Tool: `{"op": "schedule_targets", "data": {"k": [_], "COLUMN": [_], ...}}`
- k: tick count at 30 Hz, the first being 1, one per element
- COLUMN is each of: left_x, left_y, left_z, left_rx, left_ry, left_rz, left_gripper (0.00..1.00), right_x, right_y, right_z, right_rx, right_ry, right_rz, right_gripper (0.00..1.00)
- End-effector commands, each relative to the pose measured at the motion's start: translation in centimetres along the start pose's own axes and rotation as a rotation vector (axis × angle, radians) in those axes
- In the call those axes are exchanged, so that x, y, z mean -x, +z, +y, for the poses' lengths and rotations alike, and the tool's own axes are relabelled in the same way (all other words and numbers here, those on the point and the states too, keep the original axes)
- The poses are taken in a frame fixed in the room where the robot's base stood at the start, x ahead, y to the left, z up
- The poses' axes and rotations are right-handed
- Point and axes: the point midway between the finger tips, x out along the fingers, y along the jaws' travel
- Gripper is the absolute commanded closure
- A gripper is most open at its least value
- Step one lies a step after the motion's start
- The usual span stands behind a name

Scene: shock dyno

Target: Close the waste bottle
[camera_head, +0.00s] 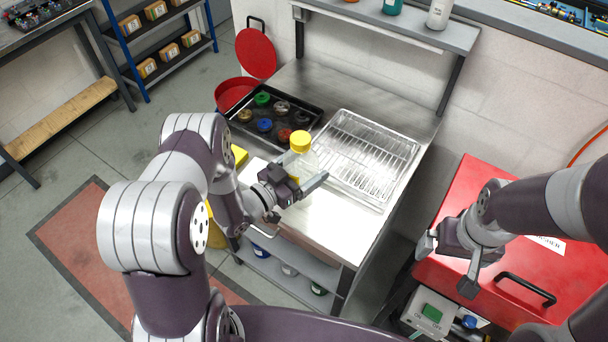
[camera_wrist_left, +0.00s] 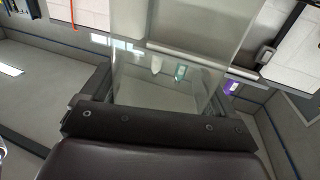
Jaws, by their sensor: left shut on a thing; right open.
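The waste bottle (camera_head: 307,163) is a clear container standing upright at the workbench, between the black tray and the wire rack. A yellow cap (camera_head: 300,141) sits on its top; how tightly it is seated I cannot tell. My left gripper (camera_head: 302,184) is shut on the bottle's body, below the cap. In the left wrist view the clear wall of the bottle (camera_wrist_left: 175,75) fills the middle, right in front of the gripper; its cap is out of that view. My right gripper (camera_head: 447,266) is open and empty, above the red cabinet at the right.
A black tray (camera_head: 318,119) with several coloured caps lies behind the bottle to the left. A wire rack (camera_head: 366,150) in a metal tray lies to the right. A red bin (camera_head: 235,94) with its raised round lid (camera_head: 256,53) stands at the bench's left. The bench front (camera_head: 330,230) is clear.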

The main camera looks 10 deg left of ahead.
Motion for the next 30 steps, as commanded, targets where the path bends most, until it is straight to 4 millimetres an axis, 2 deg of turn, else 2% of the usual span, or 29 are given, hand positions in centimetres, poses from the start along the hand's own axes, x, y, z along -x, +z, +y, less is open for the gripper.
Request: {"op": "schedule_targets", "data": {"k": [3, 12, 21, 30], "left_x": [-0.4, -0.5, -0.5, -0.5], "left_y": [0.6, 0.7, 4.4, 4.7], "left_z": [-0.8, -0.8, -0.8, -0.8], "left_rx": [0.001, 0.001, 0.002, 0.001], "left_ry": [0.001, 0.001, 0.001, 0.001], "left_rz": [-0.001, -0.001, -0.001, 0.0], "left_gripper": [0.97, 0.97, 0.97, 0.97], "right_x": [0.1, 0.1, 0.6, 0.5], "right_y": [0.0, 0.0, -0.1, -0.1], "right_z": [0.0, 0.0, 0.0, 0.0], "right_rx": [0.0, 0.0, 0.0, 0.0], "right_ry": [0.0, 0.0, 0.0, 0.0], "right_rz": [0.0, 0.0, 0.0, 0.0], "right_gripper": [0.0, 0.0, 0.0, 0.0]}}
